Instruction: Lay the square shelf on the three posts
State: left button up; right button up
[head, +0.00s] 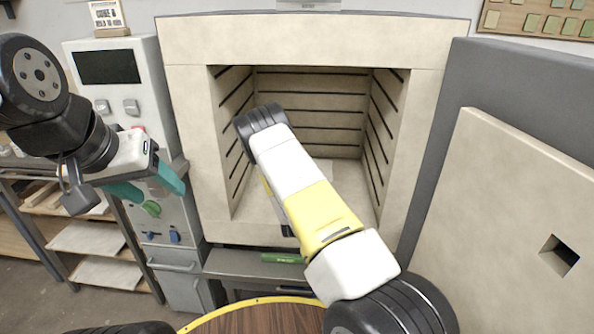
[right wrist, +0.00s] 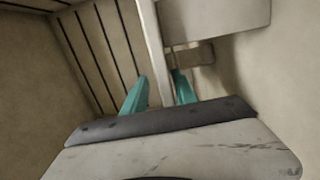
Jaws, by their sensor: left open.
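The square shelf (right wrist: 152,40) shows nearly edge-on in the right wrist view as a thin pale strip running between the two teal fingers. My right gripper (right wrist: 163,88) is shut on it inside the kiln. Grey blocks that look like posts (right wrist: 190,56) lie just right of the strip. I cannot tell whether the shelf touches them, and I cannot make out three posts. In the head view my right arm covers the right gripper and most of the kiln floor. My left gripper (head: 148,188) is open and empty, outside the kiln at the left.
The kiln (head: 185,110) is open, with slotted walls close around my right arm. Its thick door (head: 490,200) stands open at the right. A control cabinet (head: 125,130) stands left, by a low rack (head: 90,238). A round wooden table top (head: 255,320) is in front.

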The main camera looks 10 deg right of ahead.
jog(key=v, duration=0.9)
jog(key=s+d+r+m+g+h, duration=0.3)
jog(key=d+r+h, duration=0.1)
jog(key=d+r, duration=0.2)
jog(key=s+d+r+m+g+h, duration=0.3)
jog(key=d+r+m+h, duration=0.15)
jog(key=r, duration=0.25)
jog(key=s+d+r+m+g+y, duration=0.1)
jog(key=s+d+r+m+g, duration=0.15)
jog(key=s+g, duration=0.2)
jog(key=s+d+r+m+g, duration=0.1)
jog(key=s+d+r+g, duration=0.25)
jog(key=s, duration=0.25)
jog(key=s+a+r+m+g+y, duration=0.1)
jog(key=s+a+y, duration=0.25)
jog(key=s, duration=0.25)
jog(key=s+a+r+m+g+y, duration=0.1)
jog(key=s+a+m+g+y, duration=0.1)
jog(key=s+y, duration=0.3)
jog(key=s+a+r+t+y, duration=0.3)
jog(key=a+r, duration=0.1)
jog(key=a, duration=0.3)
jog(key=s+a+r+t+y, duration=0.3)
jog(key=a+r+y, duration=0.1)
jog(key=a, duration=0.4)
jog(key=shift+r+n+y, duration=0.3)
jog(key=shift+r+n, duration=0.1)
jog(key=shift+r, duration=0.45)
jog(key=shift+s, duration=0.1)
